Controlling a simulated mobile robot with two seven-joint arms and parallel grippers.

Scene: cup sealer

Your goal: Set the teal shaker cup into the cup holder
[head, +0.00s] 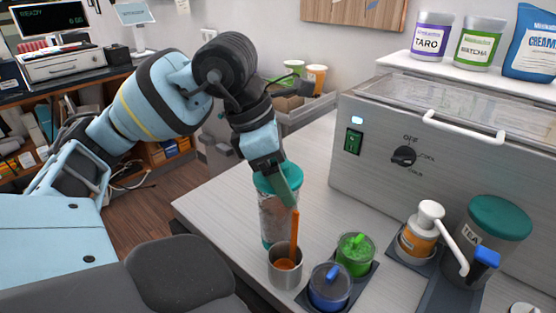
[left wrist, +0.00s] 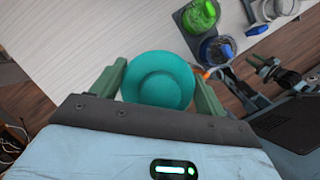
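The teal shaker cup (head: 278,222), clear-bodied with a teal lid, stands upright on the counter in the head view. Its round lid (left wrist: 158,80) fills the middle of the left wrist view. My left gripper (head: 280,192) points down over it, its green fingers on either side of the lid (left wrist: 160,72). The fingers look open, with little room beside the lid; any contact is hard to see. I cannot tell which place is the cup holder.
A steel cup (head: 285,268) with an orange-handled tool (head: 294,238) stands just in front of the shaker. A pump bottle (head: 418,238) and a teal-lidded jar (head: 495,235) stand right. The counter left of the shaker is clear.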

